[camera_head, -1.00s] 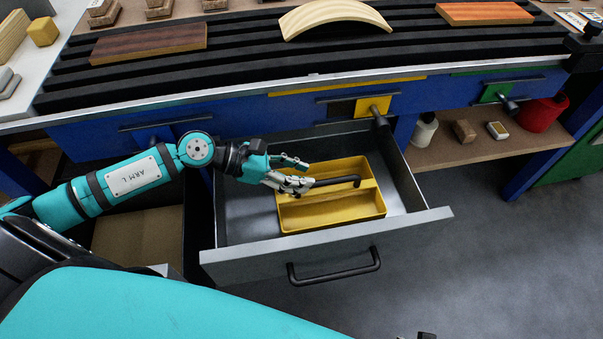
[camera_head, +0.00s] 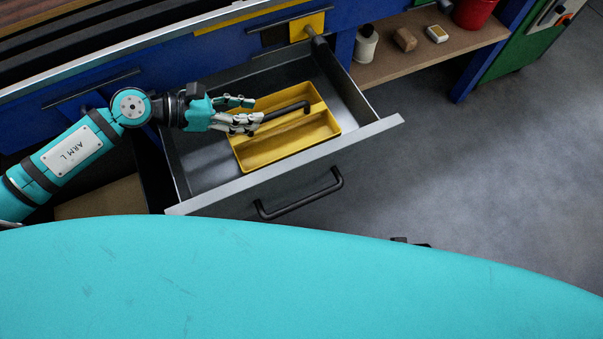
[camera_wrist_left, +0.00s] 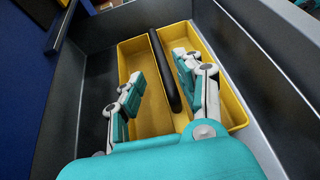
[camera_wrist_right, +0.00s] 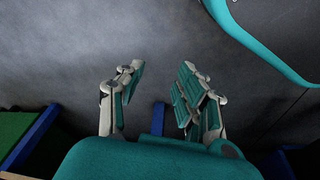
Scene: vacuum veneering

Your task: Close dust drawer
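The dust drawer (camera_head: 372,131) is pulled out from under the blue bench, with a grey front and a black bar handle (camera_head: 300,205). A yellow two-compartment tray (camera_head: 290,148) with a black handle (camera_head: 287,110) sits inside it. My left gripper (camera_head: 258,112) is over the tray. In the left wrist view its fingers (camera_wrist_left: 158,85) are spread on both sides of the tray's black handle (camera_wrist_left: 165,70), not closed on it. My right gripper (camera_wrist_right: 158,88) is open and empty above the grey floor; the head view hardly shows it.
A wooden shelf (camera_head: 430,52) right of the drawer holds a white bottle (camera_head: 365,45), small blocks and a red container (camera_head: 474,12). Blue bench legs and a green cabinet stand at the right. The floor (camera_head: 480,170) before the drawer is clear.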

